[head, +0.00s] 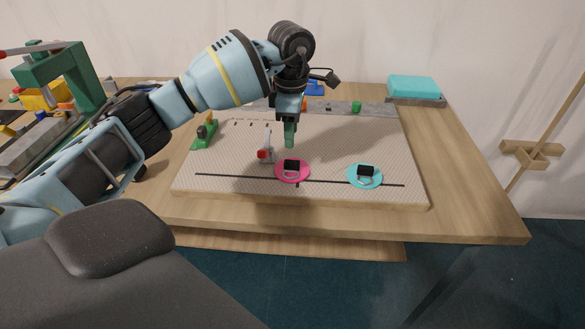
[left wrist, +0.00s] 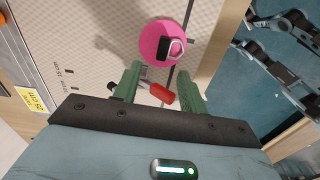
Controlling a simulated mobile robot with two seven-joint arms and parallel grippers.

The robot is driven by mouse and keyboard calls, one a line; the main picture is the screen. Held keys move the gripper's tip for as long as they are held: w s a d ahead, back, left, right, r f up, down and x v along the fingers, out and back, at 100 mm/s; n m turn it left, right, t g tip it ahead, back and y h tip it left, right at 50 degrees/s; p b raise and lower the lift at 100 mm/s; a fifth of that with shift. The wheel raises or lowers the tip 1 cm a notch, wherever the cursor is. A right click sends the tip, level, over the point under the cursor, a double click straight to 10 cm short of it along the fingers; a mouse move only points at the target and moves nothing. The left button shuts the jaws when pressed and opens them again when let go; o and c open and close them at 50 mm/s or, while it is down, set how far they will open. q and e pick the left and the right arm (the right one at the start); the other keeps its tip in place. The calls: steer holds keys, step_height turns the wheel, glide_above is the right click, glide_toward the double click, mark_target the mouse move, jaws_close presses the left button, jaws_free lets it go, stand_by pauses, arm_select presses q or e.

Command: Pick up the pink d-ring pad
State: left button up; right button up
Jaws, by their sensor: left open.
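The pink d-ring pad (head: 292,171) is a round pink disc with a black block and a pale ring on top. It lies on the textured board (head: 235,165), over a dark line. My left gripper (head: 289,135) points down above the board, a little behind the pad in the head view. In the left wrist view the pink pad (left wrist: 163,43) lies beyond the two green fingertips, and the left gripper (left wrist: 158,82) is open and empty. A red-tipped tool (left wrist: 161,92) shows between the fingers, below them. My right gripper is not in view.
A turquoise pad (head: 365,176) with a similar ring lies right of the pink one. The red-tipped tool (head: 265,152) stands close left of the pink pad. A green tool (head: 205,131) sits at the board's left edge.

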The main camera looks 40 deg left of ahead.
mark_target(292, 161)
arm_select(q)
steer(key=shift+s+d+f+p, duration=0.1)
steer(key=shift+d+f+p, duration=0.05)
steer(key=shift+f, duration=1.8)
steer(key=shift+d+f+p, duration=0.1)
steer(key=shift+f+p, duration=0.05)
steer(key=shift+f, duration=1.8)
jaws_close()
